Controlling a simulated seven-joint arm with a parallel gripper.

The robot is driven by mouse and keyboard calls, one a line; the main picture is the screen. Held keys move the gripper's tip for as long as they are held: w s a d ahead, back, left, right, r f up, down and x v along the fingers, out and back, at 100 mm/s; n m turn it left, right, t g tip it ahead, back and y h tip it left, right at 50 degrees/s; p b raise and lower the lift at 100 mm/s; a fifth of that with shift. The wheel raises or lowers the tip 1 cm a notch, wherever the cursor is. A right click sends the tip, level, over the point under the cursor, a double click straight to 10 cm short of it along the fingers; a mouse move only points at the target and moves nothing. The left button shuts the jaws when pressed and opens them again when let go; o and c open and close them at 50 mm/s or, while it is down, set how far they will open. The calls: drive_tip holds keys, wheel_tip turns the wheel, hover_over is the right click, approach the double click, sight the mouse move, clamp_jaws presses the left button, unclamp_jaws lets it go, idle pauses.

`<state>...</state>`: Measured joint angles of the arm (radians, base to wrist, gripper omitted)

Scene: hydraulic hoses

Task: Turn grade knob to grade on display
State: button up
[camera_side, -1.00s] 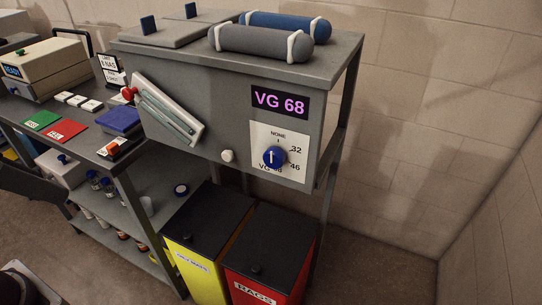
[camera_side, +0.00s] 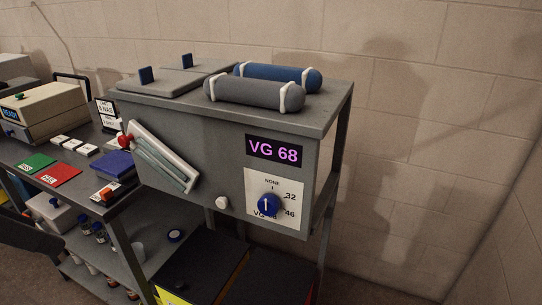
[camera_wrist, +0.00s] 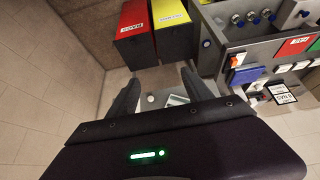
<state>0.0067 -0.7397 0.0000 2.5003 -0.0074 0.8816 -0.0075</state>
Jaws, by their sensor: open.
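The blue grade knob (camera_side: 269,205) sits on a white dial plate (camera_side: 289,188) on the front of the grey cabinet. Its white pointer points up, toward NONE. The plate also reads 32, 46 and a VG label at the lower left, partly hidden by the knob. The display (camera_side: 274,149) above it reads VG 68 in purple letters. My gripper (camera_wrist: 158,85) shows in the wrist view, open and empty, with its two dark fingers apart. The gripper is not in the side view, and the knob cannot be made out in the wrist view.
The cabinet carries a grey cylinder (camera_side: 254,91) and a blue cylinder (camera_side: 300,76) on top. A white button (camera_side: 222,202) and a slanted gauge with a red knob (camera_side: 161,157) are left of the dial. A yellow bin (camera_wrist: 171,19) and a red bin (camera_wrist: 133,22) stand below.

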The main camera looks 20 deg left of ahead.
drive_tip(key=w+d+n+t+h, duration=0.1)
drive_tip(key=w+d+h, duration=0.1)
drive_tip(key=w+d, duration=0.55)
drive_tip(key=n+t+y, duration=0.2)
drive_tip(key=n+t, duration=0.4)
drive_tip(key=n, duration=0.1)
approach(265, 207)
drive_tip(key=w+a+f, duration=0.2)
drive_tip(key=w+f, duration=0.1)
drive_tip(key=w, duration=0.1)
drive_tip(key=s+d+f+t, duration=0.2)
drive_tip(key=s+t, duration=0.1)
drive_tip(key=t, duration=0.2)
drive_tip(key=w, duration=0.7)
drive_tip(key=shift+r, duration=0.25)
clamp_jaws()
